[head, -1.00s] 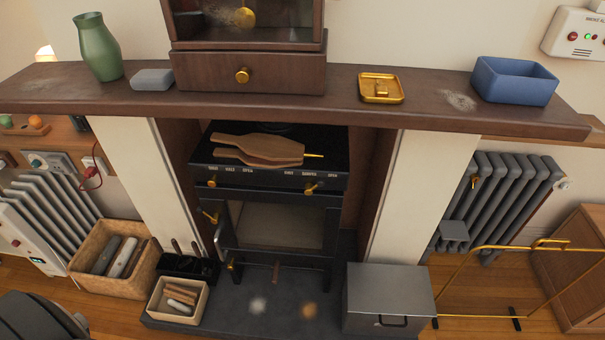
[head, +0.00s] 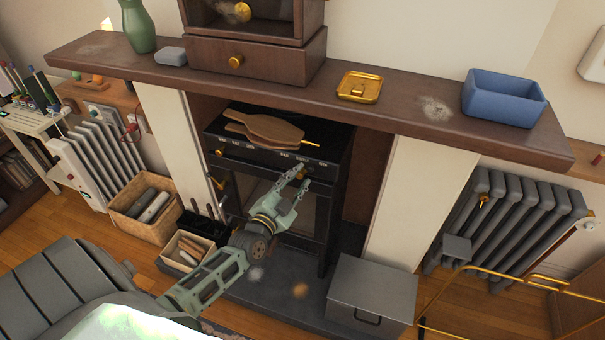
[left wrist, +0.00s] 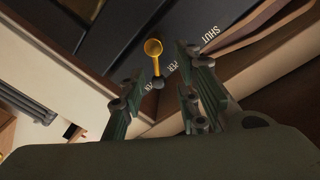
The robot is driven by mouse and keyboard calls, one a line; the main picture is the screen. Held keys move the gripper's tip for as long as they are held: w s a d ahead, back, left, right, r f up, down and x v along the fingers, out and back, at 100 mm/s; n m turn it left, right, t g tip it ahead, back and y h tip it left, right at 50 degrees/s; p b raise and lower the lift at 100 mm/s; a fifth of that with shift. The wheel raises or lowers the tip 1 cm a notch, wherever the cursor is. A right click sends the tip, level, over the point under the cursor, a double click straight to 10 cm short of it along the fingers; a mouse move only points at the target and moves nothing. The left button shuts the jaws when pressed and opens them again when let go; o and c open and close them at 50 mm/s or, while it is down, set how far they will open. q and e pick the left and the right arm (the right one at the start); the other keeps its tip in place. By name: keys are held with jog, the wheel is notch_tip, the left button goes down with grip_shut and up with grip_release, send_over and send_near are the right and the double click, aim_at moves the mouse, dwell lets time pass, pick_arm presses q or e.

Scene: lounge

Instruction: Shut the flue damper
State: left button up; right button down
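The black stove (head: 332,205) stands in the fireplace, with brass levers and white lettering along its front. The brass damper lever (left wrist: 153,48) shows in the left wrist view beside partly hidden lettering that includes "SHUT". My left gripper (head: 298,180) reaches up to the right end of the stove's front panel. In the left wrist view its two fingers (left wrist: 160,76) are apart, with the lever between and just beyond them. I see no clear contact. In the head view the fingers partly hide the lever. My right gripper is not in view.
Wooden bellows (head: 262,127) lie on the stove top, their brass nozzle near the gripper. The mantel (head: 400,112) overhangs above. A grey metal box (head: 372,292) stands on the hearth at right. A grey armchair (head: 75,280) is at lower left.

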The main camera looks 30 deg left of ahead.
aim_at(305, 173)
pick_arm(q)
jog(key=shift+w, duration=1.65)
grip_shut()
